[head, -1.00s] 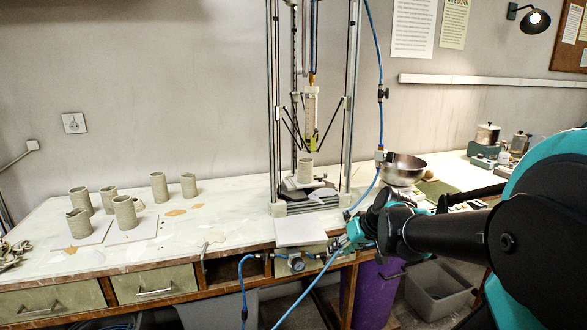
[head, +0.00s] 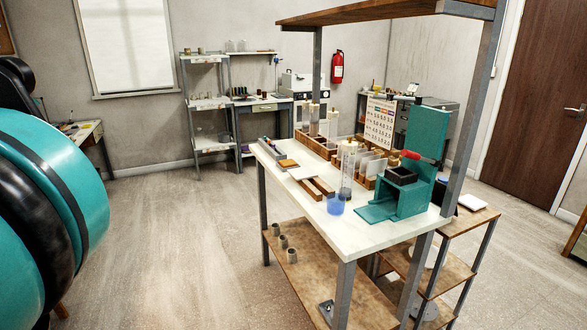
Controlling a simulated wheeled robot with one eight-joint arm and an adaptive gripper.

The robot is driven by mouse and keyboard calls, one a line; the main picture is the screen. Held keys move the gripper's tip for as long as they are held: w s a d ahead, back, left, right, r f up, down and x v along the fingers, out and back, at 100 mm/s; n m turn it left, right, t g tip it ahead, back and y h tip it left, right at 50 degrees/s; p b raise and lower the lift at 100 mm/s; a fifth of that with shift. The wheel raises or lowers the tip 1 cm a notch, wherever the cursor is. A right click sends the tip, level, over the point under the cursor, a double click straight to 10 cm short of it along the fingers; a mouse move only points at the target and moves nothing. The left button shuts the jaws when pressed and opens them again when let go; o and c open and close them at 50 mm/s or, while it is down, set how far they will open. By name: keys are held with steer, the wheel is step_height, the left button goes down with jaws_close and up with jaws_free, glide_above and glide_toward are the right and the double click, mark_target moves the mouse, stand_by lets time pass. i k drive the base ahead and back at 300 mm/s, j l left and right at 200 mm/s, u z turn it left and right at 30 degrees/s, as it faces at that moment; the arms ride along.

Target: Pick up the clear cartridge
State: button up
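A tall, clear upright cylinder (head: 347,165), which looks like the clear cartridge, stands on the white-topped workbench (head: 385,237) in the head view. It is behind a small blue translucent cup (head: 335,205) and left of a teal stand (head: 420,165) with a red handle. Its lower part is dark or holds something dark; I cannot tell which. Other pale upright tubes (head: 313,120) stand in a wooden rack farther back. My gripper is out of view; only a teal and black part of my arm shows at the left edge.
Wooden blocks with pale plates (head: 372,166) crowd the bench behind the cylinder. A metal post (head: 468,110) and upper wooden shelf (head: 390,12) frame the bench's right side. A lower shelf (head: 310,270) holds several small grey pots. Open floor (head: 190,240) lies left of the bench.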

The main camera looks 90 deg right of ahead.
mark_target(347, 159)
steer(key=k+z, duration=0.1)
steer(key=z, duration=3.15)
steer(key=j+z, duration=0.15)
steer(key=z, duration=0.45)
